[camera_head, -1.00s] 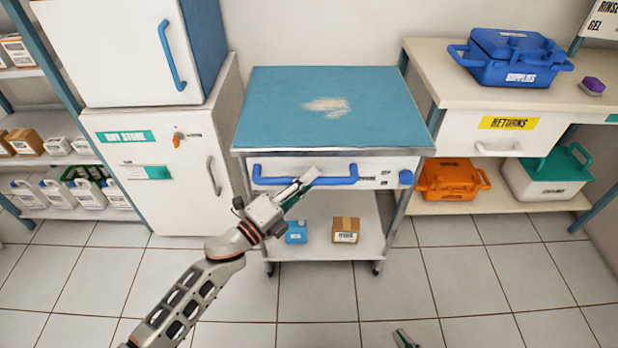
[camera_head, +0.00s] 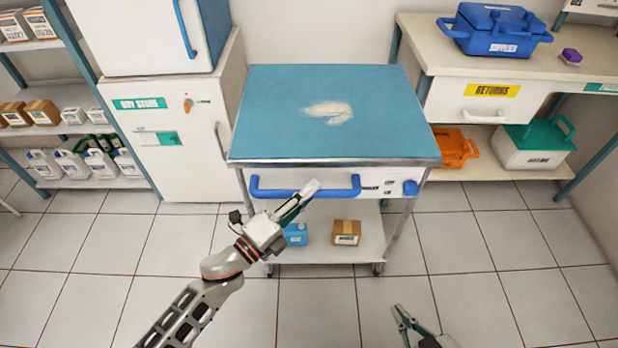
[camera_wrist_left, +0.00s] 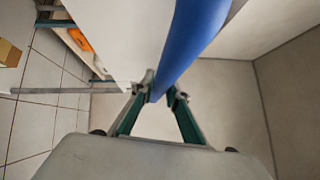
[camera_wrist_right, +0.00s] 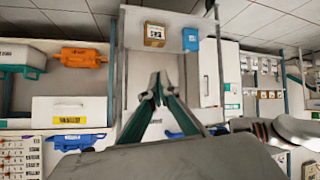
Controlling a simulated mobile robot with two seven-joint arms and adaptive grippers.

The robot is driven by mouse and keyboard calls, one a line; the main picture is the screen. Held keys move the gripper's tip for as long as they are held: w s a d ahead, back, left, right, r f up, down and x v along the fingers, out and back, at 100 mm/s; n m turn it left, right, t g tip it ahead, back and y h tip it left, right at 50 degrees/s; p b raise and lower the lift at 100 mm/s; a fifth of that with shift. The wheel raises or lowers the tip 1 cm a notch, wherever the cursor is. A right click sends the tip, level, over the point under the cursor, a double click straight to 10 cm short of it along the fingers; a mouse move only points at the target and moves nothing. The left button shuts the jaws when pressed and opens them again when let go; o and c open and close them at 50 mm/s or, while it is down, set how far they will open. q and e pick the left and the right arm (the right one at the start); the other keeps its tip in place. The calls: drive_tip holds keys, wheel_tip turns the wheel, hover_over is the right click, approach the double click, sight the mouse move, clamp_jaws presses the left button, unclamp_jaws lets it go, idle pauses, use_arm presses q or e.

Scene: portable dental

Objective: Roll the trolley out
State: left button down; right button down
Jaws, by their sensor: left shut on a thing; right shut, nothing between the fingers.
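The trolley (camera_head: 270,110) has a blue top with a pale worn patch, a white drawer front and a lower shelf (camera_head: 318,256). A blue bar handle (camera_head: 335,188) runs along its front and also fills the upper middle of the left wrist view (camera_wrist_left: 188,45). My left gripper (camera_head: 311,190) is at the handle's middle, its fingers closed around the bar. My right gripper (camera_head: 400,312) is low at the bottom edge, away from the trolley. In the right wrist view its fingertips (camera_wrist_right: 160,85) are together with nothing between them.
A white cabinet (camera_head: 180,150) is close on the left. A counter (camera_head: 470,65) with an orange case (camera_head: 452,150) below is on the right. The tiled floor in front is clear.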

use_arm(q)
drive_tip(key=s, duration=1.1)
drive_tip(key=shift+s+p, duration=0.2)
drive_tip(key=shift+p, duration=0.25)
use_arm(e)
drive_tip(key=shift+s+d, duration=0.15)
use_arm(q)
drive_tip(key=shift+d+f, duration=0.1)
drive_tip(key=shift+f, duration=0.05)
drive_tip(key=c, duration=2)
unclamp_jaws()
drive_tip(key=shift+s, duration=0.15)
drive_tip(key=shift+o, duration=0.2)
use_arm(e)
drive_tip(key=shift+s, duration=0.15)
use_arm(q)
drive_tip(key=v, duration=1.2)
